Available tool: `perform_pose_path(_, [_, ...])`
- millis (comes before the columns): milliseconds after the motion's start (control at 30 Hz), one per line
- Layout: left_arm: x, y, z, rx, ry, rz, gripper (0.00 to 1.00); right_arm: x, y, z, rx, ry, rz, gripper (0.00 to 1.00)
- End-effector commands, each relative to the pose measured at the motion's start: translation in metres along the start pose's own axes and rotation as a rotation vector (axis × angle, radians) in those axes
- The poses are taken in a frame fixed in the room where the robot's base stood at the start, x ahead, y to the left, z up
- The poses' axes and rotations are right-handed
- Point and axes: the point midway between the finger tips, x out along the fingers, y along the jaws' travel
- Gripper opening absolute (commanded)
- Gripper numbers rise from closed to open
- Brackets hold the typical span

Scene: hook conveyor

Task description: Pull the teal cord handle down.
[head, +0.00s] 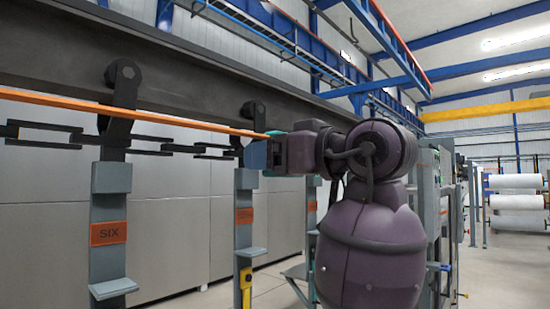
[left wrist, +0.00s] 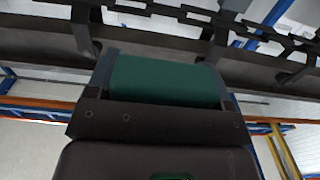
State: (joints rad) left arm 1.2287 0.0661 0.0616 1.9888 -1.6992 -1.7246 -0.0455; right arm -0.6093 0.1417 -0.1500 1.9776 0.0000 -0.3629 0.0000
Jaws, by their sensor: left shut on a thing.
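The teal handle (head: 256,154) shows as a small teal patch at the tip of my left gripper (head: 268,152) in the head view. In the left wrist view the handle (left wrist: 165,82) is a dark green-teal cylinder lying crosswise between the fingers. My left gripper is shut on it. The gripper hides part of the handle in the head view. A long orange line (head: 130,112), like a cord or bar, runs from the left edge to just above the gripper. My right gripper is not in view.
A dark overhead rail (head: 180,65) carries a chain and hanging grey hook carriers; one has an orange plate reading SIX (head: 108,233). Another carrier (head: 244,230) hangs close to my left gripper. White rolls (head: 515,191) stand far right. Grey panels stand behind the carriers.

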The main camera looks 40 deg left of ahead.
Motion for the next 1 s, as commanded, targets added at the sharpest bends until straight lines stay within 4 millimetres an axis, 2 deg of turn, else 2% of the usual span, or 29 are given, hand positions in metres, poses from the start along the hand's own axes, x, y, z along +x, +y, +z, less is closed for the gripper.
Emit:
perform_pose_path(267, [-0.001, 0.0, 0.009, 0.0, 0.0, 0.003, 0.32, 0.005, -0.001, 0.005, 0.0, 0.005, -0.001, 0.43])
perform_pose_path(633, [0.0, 0.001, 0.051, 0.0, -0.002, 0.003, 0.32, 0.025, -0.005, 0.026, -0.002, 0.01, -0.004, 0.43])
perform_pose_path(1000, [0.0, 0.0, 0.052, -0.002, -0.001, 0.002, 0.32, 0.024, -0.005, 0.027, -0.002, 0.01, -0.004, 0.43])
